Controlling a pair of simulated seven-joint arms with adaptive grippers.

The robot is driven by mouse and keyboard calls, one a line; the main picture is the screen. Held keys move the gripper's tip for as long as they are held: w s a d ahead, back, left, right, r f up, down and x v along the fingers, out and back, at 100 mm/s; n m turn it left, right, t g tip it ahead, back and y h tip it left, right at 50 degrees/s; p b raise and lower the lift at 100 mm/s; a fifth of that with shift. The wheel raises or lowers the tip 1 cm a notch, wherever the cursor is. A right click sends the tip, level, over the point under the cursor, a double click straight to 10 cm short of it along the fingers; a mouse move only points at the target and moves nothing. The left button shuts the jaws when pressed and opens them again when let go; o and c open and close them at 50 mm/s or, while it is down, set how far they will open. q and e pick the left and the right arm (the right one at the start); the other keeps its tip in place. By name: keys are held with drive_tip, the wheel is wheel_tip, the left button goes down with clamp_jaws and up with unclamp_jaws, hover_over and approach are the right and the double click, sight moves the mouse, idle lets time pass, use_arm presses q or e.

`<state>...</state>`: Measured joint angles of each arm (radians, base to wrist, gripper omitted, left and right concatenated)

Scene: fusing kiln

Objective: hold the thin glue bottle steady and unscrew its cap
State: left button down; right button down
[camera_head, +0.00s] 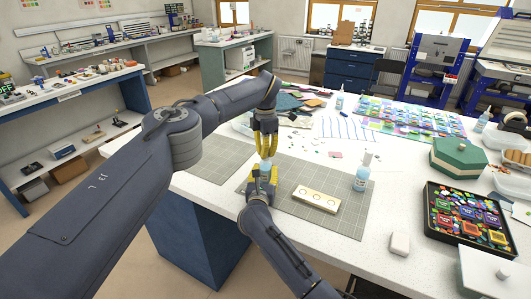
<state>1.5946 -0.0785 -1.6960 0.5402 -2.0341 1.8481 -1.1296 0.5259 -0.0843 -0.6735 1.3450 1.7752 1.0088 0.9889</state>
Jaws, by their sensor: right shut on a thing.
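My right gripper (262,180), with yellow fingers, comes up from the bottom centre over the dark grid mat. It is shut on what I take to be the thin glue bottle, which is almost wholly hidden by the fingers. My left gripper (266,153) points down directly above it, its fingertips very close to the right gripper's. Its yellow fingers look slightly apart. The cap cannot be made out between the two grippers.
A pale block with round holes (316,198) and a light-blue bottle (361,180) stand on the grid mat (341,222) to the right. A white block (400,244), a black tray (431,222) and a green box (460,156) lie farther right.

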use_arm(q)
drive_tip(key=n, duration=1.4)
drive_tip(key=shift+r+n, duration=0.1)
drive_tip(key=shift+n, duration=0.2)
drive_tip(key=n, duration=1.4)
drive_tip(key=shift+n, duration=0.3)
drive_tip(key=n, duration=1)
drive_tip(key=shift+r, duration=0.35)
